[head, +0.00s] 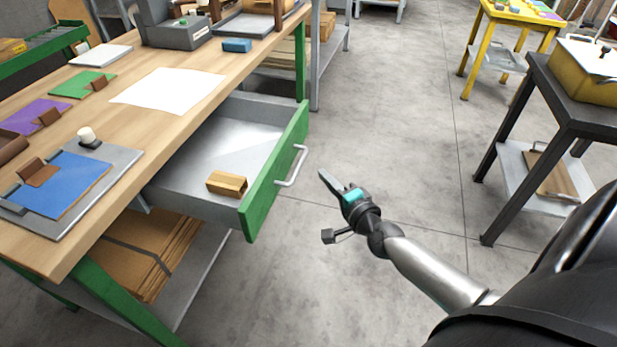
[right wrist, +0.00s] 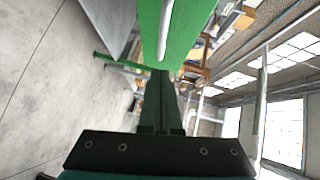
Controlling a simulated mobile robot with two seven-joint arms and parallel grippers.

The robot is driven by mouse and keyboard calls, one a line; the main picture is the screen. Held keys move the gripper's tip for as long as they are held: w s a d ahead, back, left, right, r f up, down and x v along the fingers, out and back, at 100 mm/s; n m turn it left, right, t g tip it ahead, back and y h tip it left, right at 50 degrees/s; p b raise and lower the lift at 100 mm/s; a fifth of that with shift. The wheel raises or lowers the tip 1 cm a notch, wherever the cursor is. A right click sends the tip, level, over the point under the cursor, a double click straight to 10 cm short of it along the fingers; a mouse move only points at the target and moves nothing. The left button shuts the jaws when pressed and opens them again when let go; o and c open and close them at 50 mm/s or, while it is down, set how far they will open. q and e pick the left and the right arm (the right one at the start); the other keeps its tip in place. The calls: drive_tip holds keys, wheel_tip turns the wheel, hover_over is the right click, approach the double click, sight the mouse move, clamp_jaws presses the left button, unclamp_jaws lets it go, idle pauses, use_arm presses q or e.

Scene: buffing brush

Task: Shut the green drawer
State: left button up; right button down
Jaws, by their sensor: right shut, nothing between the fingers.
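The green drawer (head: 273,178) stands pulled out from under the wooden workbench (head: 130,82). It has a green front with a silver bar handle (head: 292,166) and a grey tray inside. A small wooden block (head: 227,183) lies in it near the front. My right gripper (head: 324,175) is shut and empty, to the right of the drawer front and a little apart from the handle in the head view. In the right wrist view, the shut fingers (right wrist: 160,100) point toward the green drawer front (right wrist: 188,32) and its handle (right wrist: 165,30). My left gripper is not in view.
A blue pad on a grey board (head: 120,165), a white sheet (head: 167,90) and coloured mats lie on the bench. Cardboard (head: 150,250) sits on the shelf below the drawer. A dark cart (head: 555,110) stands at the right. Open concrete floor lies between.

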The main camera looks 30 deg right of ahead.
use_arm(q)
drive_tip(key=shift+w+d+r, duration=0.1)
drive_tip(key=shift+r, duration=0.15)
use_arm(e)
drive_tip(key=shift+w+a+f, duration=0.15)
drive_tip(key=shift+w+a, duration=0.3)
drive_tip(key=shift+w, duration=0.2)
drive_tip(key=shift+w+a+f, duration=0.2)
drive_tip(key=shift+w+a, duration=0.2)
drive_tip(key=shift+w, duration=0.3)
drive_tip(key=shift+w+a+f, duration=0.15)
drive_tip(key=shift+w+a, duration=0.3)
drive_tip(key=shift+w, duration=0.2)
